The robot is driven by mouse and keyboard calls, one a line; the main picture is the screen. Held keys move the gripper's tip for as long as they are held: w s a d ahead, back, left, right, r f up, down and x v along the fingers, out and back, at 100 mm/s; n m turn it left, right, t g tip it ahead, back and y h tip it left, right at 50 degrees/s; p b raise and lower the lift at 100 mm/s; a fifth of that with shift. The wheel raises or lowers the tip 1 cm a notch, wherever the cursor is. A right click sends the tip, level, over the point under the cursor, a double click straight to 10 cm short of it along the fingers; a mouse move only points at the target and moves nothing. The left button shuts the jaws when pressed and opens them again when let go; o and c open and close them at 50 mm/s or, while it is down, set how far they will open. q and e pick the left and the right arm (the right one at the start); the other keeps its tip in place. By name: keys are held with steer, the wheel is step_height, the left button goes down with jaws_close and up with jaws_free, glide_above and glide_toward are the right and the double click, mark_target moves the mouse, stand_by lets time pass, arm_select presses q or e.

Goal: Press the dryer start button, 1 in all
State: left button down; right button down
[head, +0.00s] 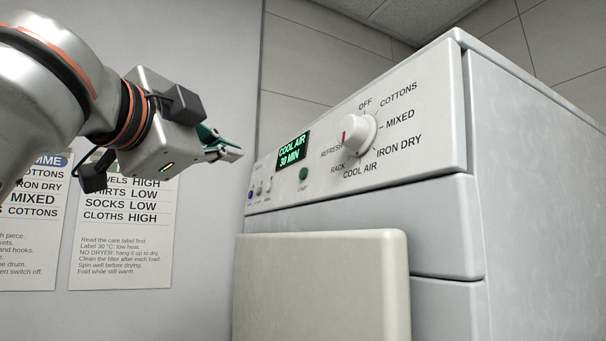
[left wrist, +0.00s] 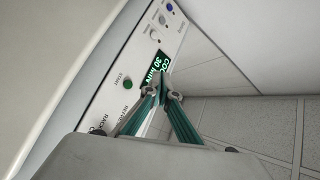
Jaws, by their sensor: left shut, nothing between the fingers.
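The dryer (head: 440,150) stands at the right in the head view, with its control panel facing left and toward me. The green start button (head: 303,173) sits below the lit display (head: 293,156), which reads COOL AIR 30 MIN. The button also shows in the left wrist view (left wrist: 128,85), left of the fingers. My left gripper (head: 238,153) is shut and empty, to the left of the panel and a little above the button's height. In the left wrist view its fingertips (left wrist: 160,80) overlap part of the display. My right gripper is in neither view.
A white knob (head: 357,133) with a red mark is right of the display. Several small buttons (head: 260,188) are at the panel's left end. A pale door (head: 320,285) juts out below the panel. Printed notices (head: 122,232) hang on the left wall.

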mark_target(303, 174)
arm_select(q)
steer(key=w+d+f+p, duration=0.1)
steer(key=w+d, duration=0.4)
steer(key=d, duration=0.2)
steer(key=shift+d+f, duration=0.15)
steer(key=shift+f, duration=0.15)
stand_by(0.6)
stand_by(0.7)
steer(key=shift+w+d, duration=0.1)
steer(key=shift+w+d+f, duration=0.1)
steer(key=shift+w+d, duration=0.05)
steer(key=shift+d, duration=0.1)
stand_by(0.4)
